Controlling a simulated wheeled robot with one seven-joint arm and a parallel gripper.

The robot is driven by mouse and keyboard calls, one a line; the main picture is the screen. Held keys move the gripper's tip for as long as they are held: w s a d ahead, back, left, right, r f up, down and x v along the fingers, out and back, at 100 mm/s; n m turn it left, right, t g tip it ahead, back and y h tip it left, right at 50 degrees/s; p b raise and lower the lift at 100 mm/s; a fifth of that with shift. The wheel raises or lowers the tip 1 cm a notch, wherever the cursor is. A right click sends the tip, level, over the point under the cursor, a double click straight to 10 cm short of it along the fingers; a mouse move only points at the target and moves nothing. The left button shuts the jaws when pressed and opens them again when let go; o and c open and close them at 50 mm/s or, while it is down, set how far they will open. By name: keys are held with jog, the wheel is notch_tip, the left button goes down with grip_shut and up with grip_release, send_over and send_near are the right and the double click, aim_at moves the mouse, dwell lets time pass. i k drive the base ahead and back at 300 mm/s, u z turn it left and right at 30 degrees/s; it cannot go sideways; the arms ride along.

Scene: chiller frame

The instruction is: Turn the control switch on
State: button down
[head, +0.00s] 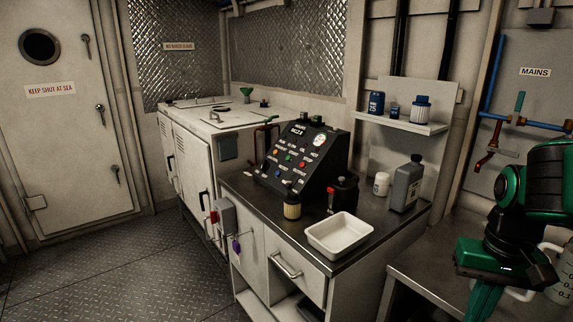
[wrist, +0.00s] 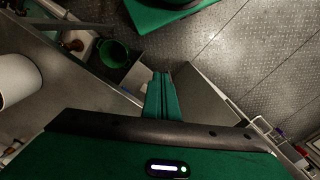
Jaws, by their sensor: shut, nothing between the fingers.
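A black sloped control panel (head: 298,158) stands on the steel-topped counter in the head view. Its face carries a lit display, a round gauge and several coloured buttons and knobs. The labels are too small to read, so I cannot tell which one is the control switch. A grey box with a red part (head: 213,217) is fixed to the side left of the counter's drawer. My gripper (head: 484,300) is at the far right, pointing down, well apart from the panel. The wrist view shows its fingers (wrist: 160,95) together and empty.
A white tray (head: 339,235), a grey bottle (head: 406,185), a white jar (head: 381,184) and a filter-like cylinder (head: 292,206) stand on the counter (head: 385,232). A shelf (head: 401,123) hangs behind. A green container (wrist: 114,52) shows in the wrist view. The floor at left is clear.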

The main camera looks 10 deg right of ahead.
aim_at(265, 166)
jog(key=k, duration=0.65)
jog(key=u, duration=0.5)
jog(key=i, duration=0.7)
jog(key=u, duration=0.95)
jog(key=i, duration=1.2)
jog(key=z, duration=0.5)
jog(key=i, duration=1.2)
jog(key=z, duration=0.8)
